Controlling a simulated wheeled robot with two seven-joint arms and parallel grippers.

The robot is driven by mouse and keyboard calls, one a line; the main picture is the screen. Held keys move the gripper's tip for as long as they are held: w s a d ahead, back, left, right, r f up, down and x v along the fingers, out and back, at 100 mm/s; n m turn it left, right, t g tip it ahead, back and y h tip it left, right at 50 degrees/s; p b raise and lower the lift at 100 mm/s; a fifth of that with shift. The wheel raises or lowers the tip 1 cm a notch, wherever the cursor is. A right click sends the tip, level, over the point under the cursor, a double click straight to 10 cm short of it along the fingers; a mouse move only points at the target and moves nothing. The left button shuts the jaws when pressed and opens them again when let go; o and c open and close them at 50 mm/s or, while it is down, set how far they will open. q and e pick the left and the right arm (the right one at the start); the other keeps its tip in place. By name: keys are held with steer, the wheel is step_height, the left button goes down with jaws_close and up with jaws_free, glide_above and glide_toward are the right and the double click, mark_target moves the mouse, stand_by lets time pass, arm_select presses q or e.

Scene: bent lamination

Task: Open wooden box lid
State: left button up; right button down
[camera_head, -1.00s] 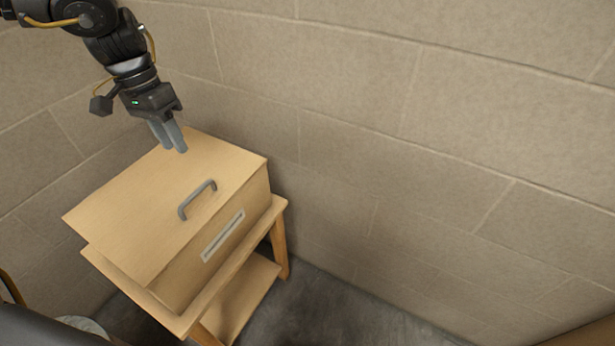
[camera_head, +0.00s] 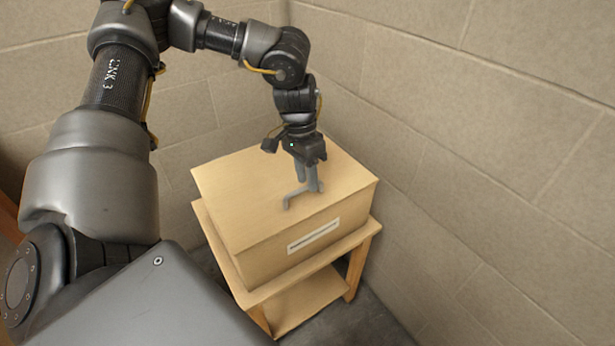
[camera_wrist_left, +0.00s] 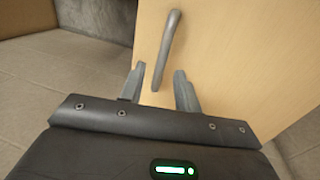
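The wooden box (camera_head: 265,262) stands with its flat lid (camera_head: 235,185) shut. A grey bar handle (camera_head: 288,201) is fixed on the lid near the front edge; it also shows in the wrist view (camera_wrist_left: 170,38). My left gripper (camera_head: 308,187) points down at the handle and partly hides it. In the wrist view my left gripper (camera_wrist_left: 158,75) is open, with one finger on each side of the handle's near end. Gaps show between the fingers and the bar. I cannot tell whether the fingertips touch the lid. My right gripper is not in view.
The box rests on a small wooden stand (camera_head: 355,262) with a lower shelf (camera_head: 305,300). Block walls (camera_head: 480,200) rise close behind and to the right of it. A pale label plate (camera_head: 314,236) is on the box front. Dark floor shows below.

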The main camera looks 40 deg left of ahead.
arm_select(q)
steer(key=shift+f, duration=0.15)
steer(key=shift+c, duration=0.2)
jaws_close()
